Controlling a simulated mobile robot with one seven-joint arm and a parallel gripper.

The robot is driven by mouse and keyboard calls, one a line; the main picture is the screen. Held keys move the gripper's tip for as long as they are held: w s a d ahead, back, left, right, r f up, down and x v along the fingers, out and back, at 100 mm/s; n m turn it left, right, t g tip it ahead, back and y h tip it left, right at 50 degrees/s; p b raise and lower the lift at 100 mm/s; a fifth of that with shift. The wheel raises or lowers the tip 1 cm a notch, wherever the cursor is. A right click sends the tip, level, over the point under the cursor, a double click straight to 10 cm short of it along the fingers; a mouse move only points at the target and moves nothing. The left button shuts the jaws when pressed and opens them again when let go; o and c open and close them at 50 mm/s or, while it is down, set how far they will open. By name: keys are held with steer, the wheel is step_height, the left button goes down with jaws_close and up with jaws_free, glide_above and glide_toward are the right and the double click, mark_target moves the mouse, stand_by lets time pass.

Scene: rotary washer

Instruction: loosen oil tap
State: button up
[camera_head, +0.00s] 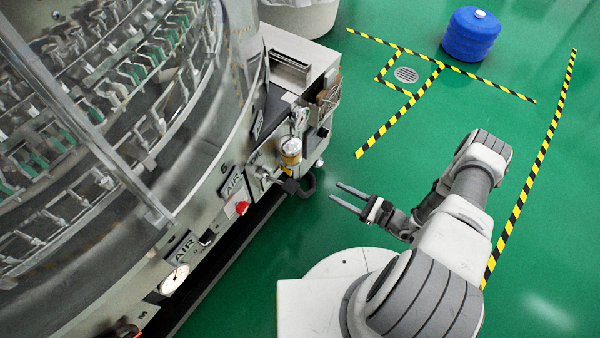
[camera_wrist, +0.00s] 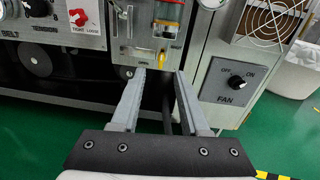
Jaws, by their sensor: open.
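My gripper (camera_head: 335,191) is open and empty, its two straight fingers pointing left toward the washer's side panel. In the wrist view my gripper (camera_wrist: 159,73) has its fingertips just below a small yellow tap (camera_wrist: 162,58), with a gap in between. The tap sits under a clear oil cup with a red band (camera_wrist: 169,27) on the metal panel. In the head view the amber oil cup (camera_head: 291,151) is on the washer's corner, left of and above my gripper. The tap itself is too small to make out there.
A black curved hose or handle (camera_head: 304,187) sticks out near the fingertips. A red tight/loose knob (camera_wrist: 78,17) is to the left, a fan switch (camera_wrist: 236,82) to the right. A blue drum (camera_head: 470,36) stands far off. The green floor around my arm is clear.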

steer(key=w+a+f+m+t+b, duration=0.1)
steer(key=w+a+b, duration=0.3)
steer(key=w+a, duration=0.6)
steer(key=a+f, duration=0.1)
steer(key=a, duration=0.2)
steer(key=shift+a+f+h, duration=0.25)
steer(key=shift+a+h, duration=0.05)
steer(key=shift+a, duration=0.05)
steer(key=shift+c, duration=0.2)
jaws_close()
